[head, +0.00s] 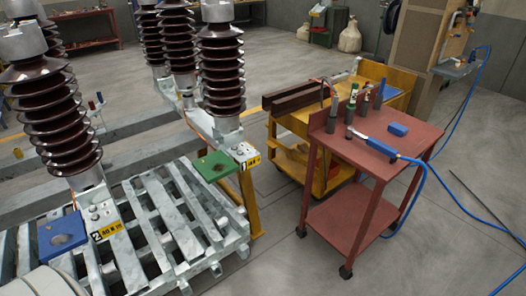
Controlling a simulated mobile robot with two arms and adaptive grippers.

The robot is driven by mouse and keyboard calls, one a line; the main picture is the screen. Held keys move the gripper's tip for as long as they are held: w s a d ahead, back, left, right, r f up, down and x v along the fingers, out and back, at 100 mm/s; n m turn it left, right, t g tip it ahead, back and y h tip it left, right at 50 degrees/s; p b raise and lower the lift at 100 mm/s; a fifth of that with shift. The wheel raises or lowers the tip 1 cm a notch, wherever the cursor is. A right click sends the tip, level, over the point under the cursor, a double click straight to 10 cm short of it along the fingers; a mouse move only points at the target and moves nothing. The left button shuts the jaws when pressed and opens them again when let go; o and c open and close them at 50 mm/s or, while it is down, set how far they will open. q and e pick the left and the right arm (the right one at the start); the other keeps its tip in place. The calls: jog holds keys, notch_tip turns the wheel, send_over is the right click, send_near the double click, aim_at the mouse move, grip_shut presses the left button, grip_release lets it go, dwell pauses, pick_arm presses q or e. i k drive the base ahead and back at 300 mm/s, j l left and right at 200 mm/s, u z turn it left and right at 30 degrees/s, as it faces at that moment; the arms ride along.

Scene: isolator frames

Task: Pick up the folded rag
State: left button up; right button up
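A small blue block-like item (398,129), which looks like the folded rag, lies flat on the top of the red cart (345,148), toward its right side. At this size I cannot make out its folds. Neither of my grippers shows in the head view, and nothing is touching the blue item.
Bottles and tools (352,104) stand along the cart's back left edge. A blue-handled tool with a blue hose (425,165) lies at its front. A yellow cart (290,125) stands behind. Ribbed insulators (220,70) and metal frames (150,235) fill the left. Floor right is mostly clear.

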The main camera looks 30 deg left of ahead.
aim_at(397, 129)
jog(key=i+l+u, duration=0.25)
jog(key=i+l, duration=1)
